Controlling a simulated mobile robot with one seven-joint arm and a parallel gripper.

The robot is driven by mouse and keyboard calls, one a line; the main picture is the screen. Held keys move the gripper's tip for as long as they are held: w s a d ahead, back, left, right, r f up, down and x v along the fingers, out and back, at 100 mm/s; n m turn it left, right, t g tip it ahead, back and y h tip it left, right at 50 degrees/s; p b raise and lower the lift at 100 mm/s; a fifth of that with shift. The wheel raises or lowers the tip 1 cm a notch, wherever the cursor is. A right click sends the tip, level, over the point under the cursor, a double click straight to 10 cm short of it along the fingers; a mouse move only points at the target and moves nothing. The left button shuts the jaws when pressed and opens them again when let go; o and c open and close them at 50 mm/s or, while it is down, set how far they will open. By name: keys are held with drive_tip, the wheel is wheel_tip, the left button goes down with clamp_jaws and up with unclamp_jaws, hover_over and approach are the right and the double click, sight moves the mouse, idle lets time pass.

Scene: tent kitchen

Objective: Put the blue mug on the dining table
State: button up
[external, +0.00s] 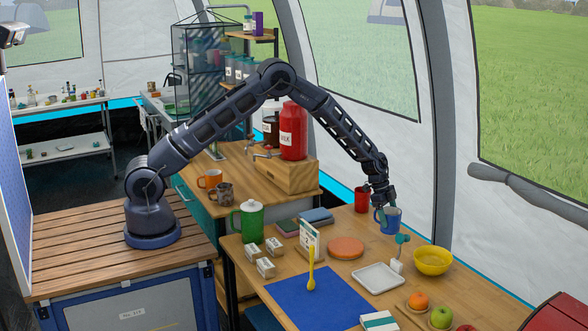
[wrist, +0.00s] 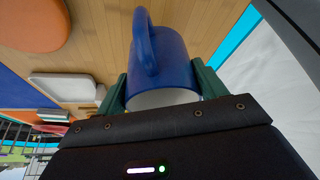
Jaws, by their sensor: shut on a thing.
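The blue mug (external: 391,221) is at the back right of the wooden dining table (external: 240,263) in the external view. My gripper (external: 382,208) is shut on it. In the wrist view the mug (wrist: 160,65) sits between the two green fingers of my gripper (wrist: 162,88), with its handle toward the camera's upper left. The mug is at or just above the tabletop; I cannot tell whether it touches.
A red cup (external: 362,199) stands close left of the mug. An orange round board (external: 346,247), a white tray (external: 378,277), a small teal-topped item (external: 402,240) and a yellow bowl (external: 433,261) are nearby. A green pitcher (external: 250,222) stands farther left.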

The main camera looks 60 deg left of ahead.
drive_tip(key=shift+f, duration=2.05)
drive_tip(key=o, duration=1)
drive_tip(key=shift+f, duration=0.1)
